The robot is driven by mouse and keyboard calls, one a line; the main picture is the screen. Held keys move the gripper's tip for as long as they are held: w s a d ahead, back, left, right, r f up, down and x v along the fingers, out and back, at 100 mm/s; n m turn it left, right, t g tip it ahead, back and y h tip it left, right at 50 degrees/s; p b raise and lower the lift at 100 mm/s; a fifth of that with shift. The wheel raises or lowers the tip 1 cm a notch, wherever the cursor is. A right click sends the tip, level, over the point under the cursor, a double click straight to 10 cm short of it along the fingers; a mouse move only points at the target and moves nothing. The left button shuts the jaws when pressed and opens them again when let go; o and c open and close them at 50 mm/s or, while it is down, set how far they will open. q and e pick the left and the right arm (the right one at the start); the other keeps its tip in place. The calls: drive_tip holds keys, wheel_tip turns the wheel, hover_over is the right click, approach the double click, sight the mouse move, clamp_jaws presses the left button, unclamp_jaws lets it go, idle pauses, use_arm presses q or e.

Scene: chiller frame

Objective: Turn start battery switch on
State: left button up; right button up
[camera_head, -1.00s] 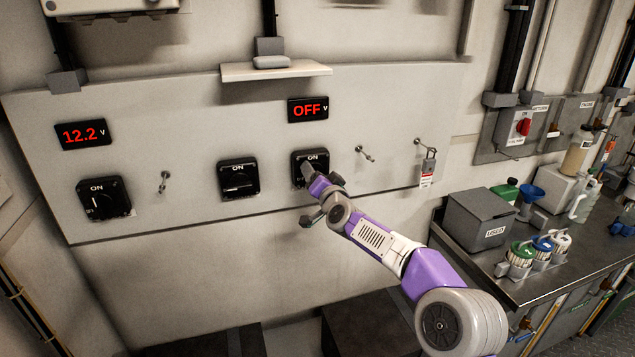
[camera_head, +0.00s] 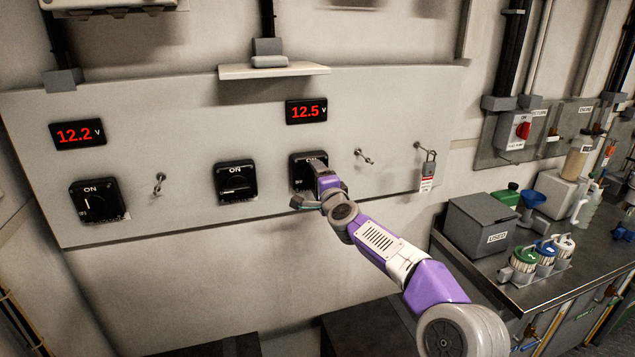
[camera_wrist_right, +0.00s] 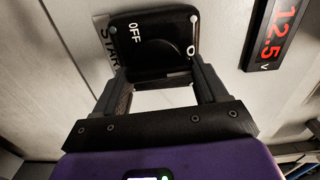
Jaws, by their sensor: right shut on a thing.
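The start battery switch is a black square rotary switch (camera_head: 296,173) on the wall panel, partly hidden behind my right gripper (camera_head: 318,180) in the head view. In the right wrist view its black face (camera_wrist_right: 152,30) shows the word OFF, with a partly hidden label beginning START beside it. My right gripper (camera_wrist_right: 158,76) is shut on the switch's knob; the fingers mostly hide the knob. The display (camera_head: 306,111) above the switch reads 12.5 V in red. My left gripper is out of view.
Two similar black switches, one in the middle (camera_head: 235,181) and one at the left (camera_head: 97,200), sit on the same panel. The left display (camera_head: 77,134) reads 12.2 V. A small shelf (camera_head: 274,71) juts out above. A grey box (camera_head: 480,224) stands on the bench at right.

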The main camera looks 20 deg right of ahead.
drive_tip(key=shift+m, duration=0.4)
drive_tip(key=o, duration=1.1)
drive_tip(key=shift+c, duration=0.2)
drive_tip(key=s+b, duration=0.2)
drive_tip(key=s, duration=0.5)
drive_tip(key=shift+s+d+b, duration=0.15)
drive_tip(key=shift+s+b, duration=0.15)
drive_tip(key=shift+b, duration=0.05)
